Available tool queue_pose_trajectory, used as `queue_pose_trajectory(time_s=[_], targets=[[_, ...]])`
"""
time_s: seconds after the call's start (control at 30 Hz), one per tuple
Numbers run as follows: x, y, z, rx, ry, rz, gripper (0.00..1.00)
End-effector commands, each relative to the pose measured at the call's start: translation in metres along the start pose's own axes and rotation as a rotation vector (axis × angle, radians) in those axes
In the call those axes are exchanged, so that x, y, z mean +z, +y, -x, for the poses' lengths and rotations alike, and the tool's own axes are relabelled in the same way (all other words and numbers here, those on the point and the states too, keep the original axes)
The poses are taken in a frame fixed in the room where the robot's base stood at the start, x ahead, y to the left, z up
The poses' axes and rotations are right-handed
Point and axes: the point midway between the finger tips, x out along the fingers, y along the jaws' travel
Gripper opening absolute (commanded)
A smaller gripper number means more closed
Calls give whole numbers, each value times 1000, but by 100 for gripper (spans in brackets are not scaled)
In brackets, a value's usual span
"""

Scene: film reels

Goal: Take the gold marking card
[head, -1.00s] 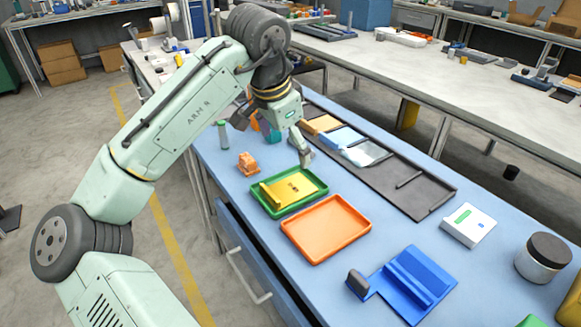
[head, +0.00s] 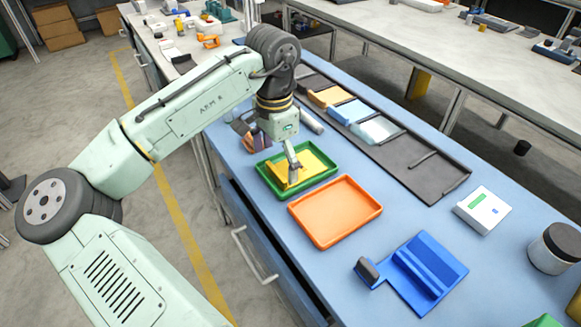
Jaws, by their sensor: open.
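The gold marking card (head: 315,168) lies in the green tray (head: 334,178). It is a flat yellow piece with a raised bar on its left side. My gripper (head: 272,156) is open and hangs over the left part of the green tray. One pale finger reaches down in front of the card and covers part of it. The other, darker finger is farther left, near the tray's back left side. I cannot tell whether a finger touches the card.
An empty orange tray (head: 335,211) sits just in front of the green tray. A blue fixture (head: 428,270), a white device with a green display (head: 483,209) and a dark-lidded jar (head: 553,249) stand to the right. A long dark rack (head: 425,178) holds coloured cards behind.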

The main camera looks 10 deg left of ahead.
Motion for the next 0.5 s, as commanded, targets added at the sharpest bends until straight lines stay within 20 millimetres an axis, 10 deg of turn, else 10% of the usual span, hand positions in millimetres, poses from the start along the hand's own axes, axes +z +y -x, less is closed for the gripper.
queue_pose_trajectory(time_s=[0.5], targets=[[0, 0, -29, -1, 1, -1, 87]])
